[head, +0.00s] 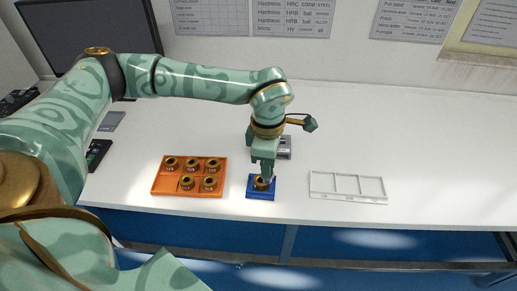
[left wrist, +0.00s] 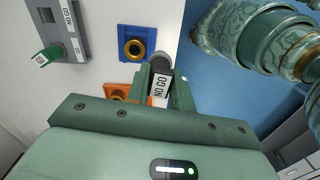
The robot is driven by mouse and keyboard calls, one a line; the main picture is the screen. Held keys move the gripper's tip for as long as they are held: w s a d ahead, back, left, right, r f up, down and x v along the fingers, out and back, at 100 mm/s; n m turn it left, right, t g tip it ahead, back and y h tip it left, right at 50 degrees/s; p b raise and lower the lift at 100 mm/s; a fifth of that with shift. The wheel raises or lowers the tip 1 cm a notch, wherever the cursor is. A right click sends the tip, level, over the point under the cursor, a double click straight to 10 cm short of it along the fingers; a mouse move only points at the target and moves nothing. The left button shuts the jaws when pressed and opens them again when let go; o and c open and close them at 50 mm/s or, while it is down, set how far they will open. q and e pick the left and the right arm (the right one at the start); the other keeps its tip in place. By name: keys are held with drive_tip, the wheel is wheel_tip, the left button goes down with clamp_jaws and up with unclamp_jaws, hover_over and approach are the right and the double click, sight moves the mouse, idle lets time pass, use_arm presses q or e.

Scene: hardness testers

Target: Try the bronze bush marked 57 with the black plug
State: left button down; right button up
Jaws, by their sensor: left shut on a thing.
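My left gripper (head: 264,180) reaches down over the blue block (head: 250,193) at the table's front. In the left wrist view its fingers (left wrist: 162,88) are shut on the black plug (left wrist: 161,63), which has a dark round end and a white label reading NO GO. A bronze bush (left wrist: 134,56) sits in the blue block (left wrist: 122,31), its bore showing. In that view the plug's end lies beside the bush and looks apart from it; the height between them is unclear. No number is readable on the bush. My right gripper is out of view.
An orange tray (head: 154,190) left of the block holds several bronze bushes and one empty cell. An empty white divided tray (head: 348,198) stands to the right. A grey stand (left wrist: 76,42) behind holds a green-handled plug (left wrist: 50,54).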

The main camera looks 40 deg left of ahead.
use_arm(q)
drive_tip(key=w+a+f+n+b, duration=0.2)
drive_tip(key=f+n, duration=0.4)
drive_tip(key=n, duration=0.7)
drive_tip(key=shift+w+a+n+b, duration=0.35)
drive_tip(key=shift+w+a, duration=0.35)
drive_tip(key=shift+a, duration=0.3)
drive_tip(key=shift+f+b, duration=0.4)
drive_tip(key=shift+f, duration=0.75)
drive_tip(key=shift+r+p, duration=1.05)
drive_tip(key=shift+p, duration=0.95)
idle(2.5)
